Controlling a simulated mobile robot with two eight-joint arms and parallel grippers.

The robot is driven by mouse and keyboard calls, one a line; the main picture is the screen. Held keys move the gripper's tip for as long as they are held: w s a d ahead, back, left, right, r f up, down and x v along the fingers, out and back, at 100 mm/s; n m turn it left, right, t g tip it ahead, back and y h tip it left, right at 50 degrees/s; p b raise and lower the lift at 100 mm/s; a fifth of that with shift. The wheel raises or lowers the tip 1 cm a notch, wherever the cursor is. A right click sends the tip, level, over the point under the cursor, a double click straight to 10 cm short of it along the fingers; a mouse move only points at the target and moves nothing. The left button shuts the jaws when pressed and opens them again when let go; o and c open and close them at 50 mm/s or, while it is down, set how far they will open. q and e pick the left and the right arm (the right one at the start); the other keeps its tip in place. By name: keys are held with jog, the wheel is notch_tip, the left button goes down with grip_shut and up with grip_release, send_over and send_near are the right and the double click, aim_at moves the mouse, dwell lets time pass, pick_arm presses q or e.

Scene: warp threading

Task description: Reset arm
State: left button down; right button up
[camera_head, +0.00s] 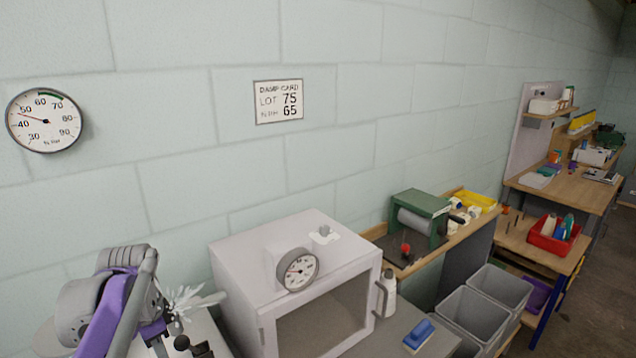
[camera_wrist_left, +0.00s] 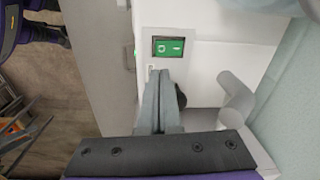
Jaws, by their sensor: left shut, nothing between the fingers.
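My left gripper (camera_wrist_left: 160,75) fills the middle of the left wrist view. Its two grey fingers lie together with nothing between them. The fingertips point at a white housing, just below a green switch panel (camera_wrist_left: 174,47) marked with a circle and a bar. I cannot tell whether the tips touch the housing. In the head view my left arm, grey and purple, shows at the lower left, but its fingers cannot be made out there. My right gripper is in neither view.
A white cabinet (camera_head: 232,269) with a dial stands right of my left arm. A grey post (camera_wrist_left: 238,95) stands right of the fingers. A green-framed roller device (camera_head: 428,207), grey bins (camera_head: 470,318) and a workbench line the wall farther right.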

pick_arm(q)
jog(key=s+d+f+n+t, duration=0.5)
jog(key=s+d+f+n, duration=0.3)
jog(key=s+d+f, duration=0.5)
jog(key=shift+s+d+f, duration=0.35)
jog(key=shift+s+d, duration=0.4)
jog(key=shift+s, duration=0.1)
